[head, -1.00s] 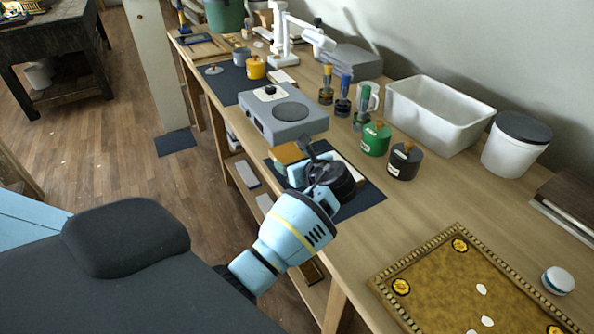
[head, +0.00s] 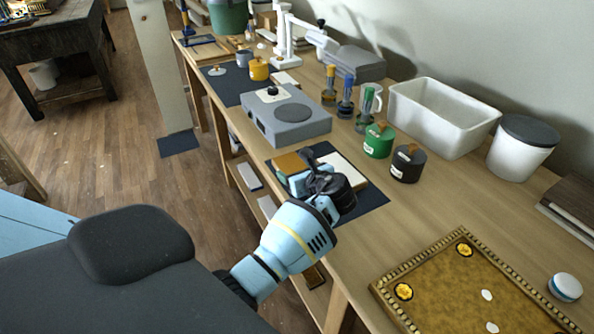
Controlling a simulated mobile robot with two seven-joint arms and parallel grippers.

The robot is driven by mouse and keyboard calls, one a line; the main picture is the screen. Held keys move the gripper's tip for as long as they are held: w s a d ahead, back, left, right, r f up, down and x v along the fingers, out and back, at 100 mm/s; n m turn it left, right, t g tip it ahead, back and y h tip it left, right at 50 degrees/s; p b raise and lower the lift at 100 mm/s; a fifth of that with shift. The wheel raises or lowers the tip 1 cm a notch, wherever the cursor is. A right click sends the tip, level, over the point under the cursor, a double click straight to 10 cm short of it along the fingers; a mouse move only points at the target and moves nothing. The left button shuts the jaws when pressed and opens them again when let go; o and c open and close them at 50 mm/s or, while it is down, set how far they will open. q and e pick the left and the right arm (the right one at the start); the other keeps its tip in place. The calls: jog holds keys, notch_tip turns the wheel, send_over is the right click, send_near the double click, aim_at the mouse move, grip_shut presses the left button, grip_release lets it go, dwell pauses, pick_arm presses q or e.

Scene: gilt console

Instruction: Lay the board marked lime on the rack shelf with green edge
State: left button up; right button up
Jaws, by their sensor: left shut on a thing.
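My left gripper (head: 318,178) is over the dark mat (head: 372,198) near the front edge of the bench. It is shut on what looks like a small brown board (head: 290,163), which shows just beyond the jaws; the wrist hides most of the grip. No lime mark is readable on it. A white flat piece (head: 345,170) shows on the mat just right of the gripper. No green-edged rack shelf can be made out. My right gripper is not in view.
A grey scale-like box (head: 285,117) stands just behind the gripper. Green (head: 378,141) and black (head: 407,163) jars, bottles and a white bin (head: 442,115) stand to the right. A gilt-edged panel (head: 470,285) lies in front. Pale pieces lie on a lower shelf (head: 249,177).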

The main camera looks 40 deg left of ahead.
pick_arm(q)
jog(key=o, duration=1.1)
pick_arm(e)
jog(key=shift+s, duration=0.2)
pick_arm(q)
jog(key=shift+d+r, duration=0.2)
jog(key=p+v, duration=0.1)
jog(key=v, duration=1)
jog(key=shift+s, duration=0.1)
jog(key=shift+s+d+r, duration=0.1)
jog(key=shift+s+d, duration=0.05)
jog(key=shift+d, duration=0.05)
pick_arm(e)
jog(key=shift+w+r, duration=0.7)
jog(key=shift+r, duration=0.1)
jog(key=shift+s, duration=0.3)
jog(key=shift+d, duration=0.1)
